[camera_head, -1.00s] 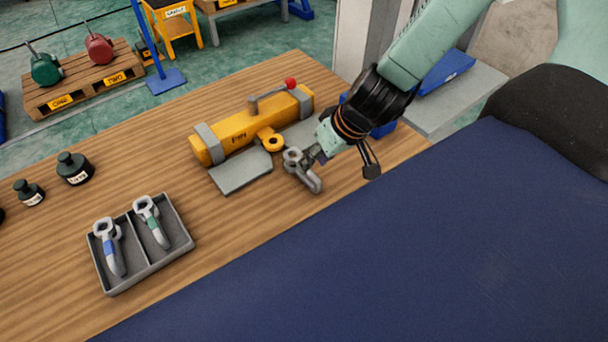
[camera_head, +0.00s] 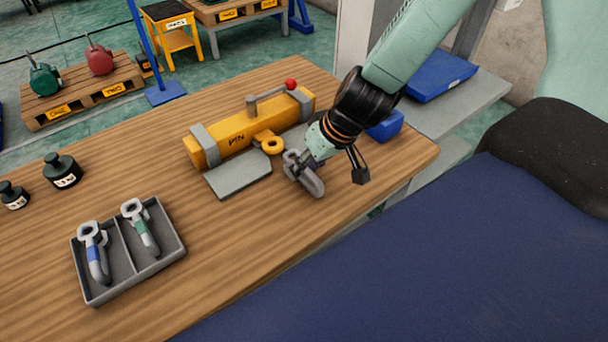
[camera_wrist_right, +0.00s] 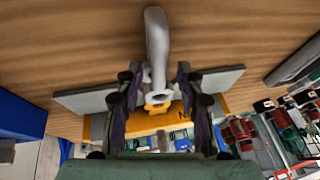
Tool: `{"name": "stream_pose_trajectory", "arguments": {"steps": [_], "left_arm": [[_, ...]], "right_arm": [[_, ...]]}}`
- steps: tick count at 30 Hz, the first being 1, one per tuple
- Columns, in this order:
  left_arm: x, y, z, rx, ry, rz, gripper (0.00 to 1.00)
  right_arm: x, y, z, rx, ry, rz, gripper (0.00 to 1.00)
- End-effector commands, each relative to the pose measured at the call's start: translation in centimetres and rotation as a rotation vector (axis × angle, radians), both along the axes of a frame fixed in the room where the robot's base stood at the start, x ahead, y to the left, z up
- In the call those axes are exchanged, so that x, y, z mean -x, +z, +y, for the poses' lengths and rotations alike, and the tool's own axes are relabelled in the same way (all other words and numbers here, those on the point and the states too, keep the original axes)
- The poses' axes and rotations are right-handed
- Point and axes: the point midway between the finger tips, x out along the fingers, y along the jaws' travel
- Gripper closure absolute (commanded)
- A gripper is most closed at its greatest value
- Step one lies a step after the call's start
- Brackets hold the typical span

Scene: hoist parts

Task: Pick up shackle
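A plain grey shackle (camera_head: 308,180) lies on the wooden table beside the yellow beam's round eye. My right gripper (camera_head: 303,160) is low over the shackle's near-beam end. In the right wrist view, the shackle (camera_wrist_right: 157,40) runs between the two fingers of the right gripper (camera_wrist_right: 158,82). Small gaps seem to show on both sides, so the fingers look open around it; contact is hard to make out. Two more shackles, one with a blue band (camera_head: 97,255) and one with a green band (camera_head: 141,230), lie in a grey tray. My left gripper is not in view.
The yellow beam (camera_head: 235,135) with a red-knobbed lever rests on grey plates behind the shackle. The two-compartment grey tray (camera_head: 134,272) is at the front left. Black weights (camera_head: 62,172) stand at the left. A blue box (camera_head: 386,126) is behind my right gripper. The table's middle front is clear.

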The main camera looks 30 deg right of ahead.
Motion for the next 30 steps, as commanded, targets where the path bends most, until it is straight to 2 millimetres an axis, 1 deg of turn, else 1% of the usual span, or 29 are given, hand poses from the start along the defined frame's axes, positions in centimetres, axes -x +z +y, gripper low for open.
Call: {"name": "stream_pose_trajectory", "arguments": {"steps": [1, 2, 12, 30], "left_arm": [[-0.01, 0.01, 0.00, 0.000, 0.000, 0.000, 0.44], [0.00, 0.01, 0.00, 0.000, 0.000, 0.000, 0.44], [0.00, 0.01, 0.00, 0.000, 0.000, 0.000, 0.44], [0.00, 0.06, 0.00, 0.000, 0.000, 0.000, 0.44]], "right_arm": [[0.00, 0.01, 0.00, 0.000, 0.000, 0.000, 0.69], [0.00, 0.01, 0.00, 0.000, 0.000, 0.000, 0.72], [0.02, -0.01, 0.00, 0.000, 0.000, 0.000, 1.00], [-0.02, 0.07, -0.01, 0.000, 0.000, -0.001, 1.00]]}}
